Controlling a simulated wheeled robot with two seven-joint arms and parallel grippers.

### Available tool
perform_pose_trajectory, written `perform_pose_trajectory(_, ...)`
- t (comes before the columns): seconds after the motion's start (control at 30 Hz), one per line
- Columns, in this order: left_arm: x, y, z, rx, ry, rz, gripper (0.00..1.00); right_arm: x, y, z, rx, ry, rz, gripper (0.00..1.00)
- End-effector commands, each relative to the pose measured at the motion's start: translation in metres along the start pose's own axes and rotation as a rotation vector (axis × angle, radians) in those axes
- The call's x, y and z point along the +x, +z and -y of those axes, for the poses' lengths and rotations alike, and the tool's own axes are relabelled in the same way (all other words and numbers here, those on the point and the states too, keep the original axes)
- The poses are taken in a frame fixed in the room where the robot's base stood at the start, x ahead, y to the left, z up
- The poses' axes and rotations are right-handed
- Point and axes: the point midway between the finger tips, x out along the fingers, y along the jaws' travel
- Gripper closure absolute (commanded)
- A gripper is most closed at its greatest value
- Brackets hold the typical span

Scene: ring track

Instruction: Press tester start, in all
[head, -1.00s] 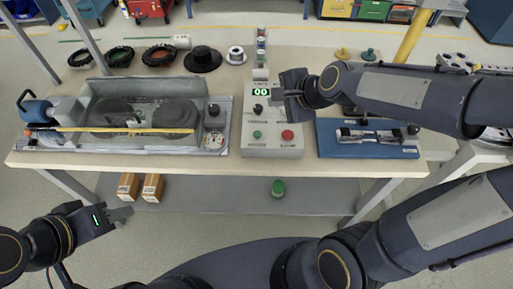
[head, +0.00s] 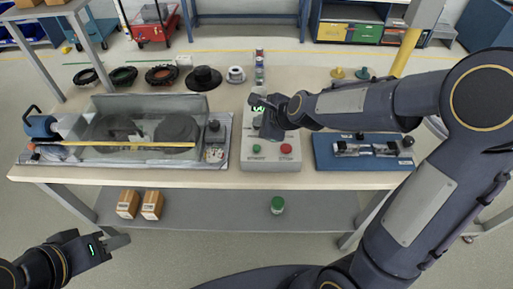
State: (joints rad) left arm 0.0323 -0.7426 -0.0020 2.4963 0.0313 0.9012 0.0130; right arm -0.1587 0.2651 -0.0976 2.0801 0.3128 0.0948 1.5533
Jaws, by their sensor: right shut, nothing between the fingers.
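The tester's control box (head: 270,162) stands on the workbench, with a green button (head: 257,148) and a red button (head: 286,148) on its lower face. Its green digital display is partly hidden behind my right gripper. My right gripper (head: 262,108) is shut and empty, over the upper middle of the box, above the two buttons in the picture. Whether it touches the box cannot be told. The black knob is hidden. My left gripper (head: 122,241) is low at the left, in front of the bench and away from the box; its finger gap is not clear.
A clear-covered test tank (head: 150,130) with a yellow bar fills the bench's left side. A blue fixture (head: 362,151) sits right of the box. Black rings (head: 162,75), a black flanged part (head: 204,79) and a signal stack (head: 259,68) stand behind. Boxes (head: 152,205) and a green-lidded jar (head: 277,205) are on the shelf.

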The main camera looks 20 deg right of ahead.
Motion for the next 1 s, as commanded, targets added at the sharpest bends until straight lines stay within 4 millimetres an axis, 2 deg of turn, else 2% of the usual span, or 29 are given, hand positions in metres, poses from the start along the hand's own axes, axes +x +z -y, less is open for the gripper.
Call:
perform_pose_trajectory(0.3,0.04,0.02,0.018,0.0,0.0,0.0,0.64,0.034,-0.025,-0.025,0.0,0.0,0.0,1.0)
perform_pose_trajectory(0.5,0.059,0.03,0.027,0.0,0.0,0.0,0.64,0.051,-0.037,-0.037,0.001,0.0,0.0,1.0)
perform_pose_trajectory(1.0,0.064,0.032,0.029,0.0,0.0,0.0,0.64,0.055,-0.04,-0.04,0.0,0.001,0.0,1.0)
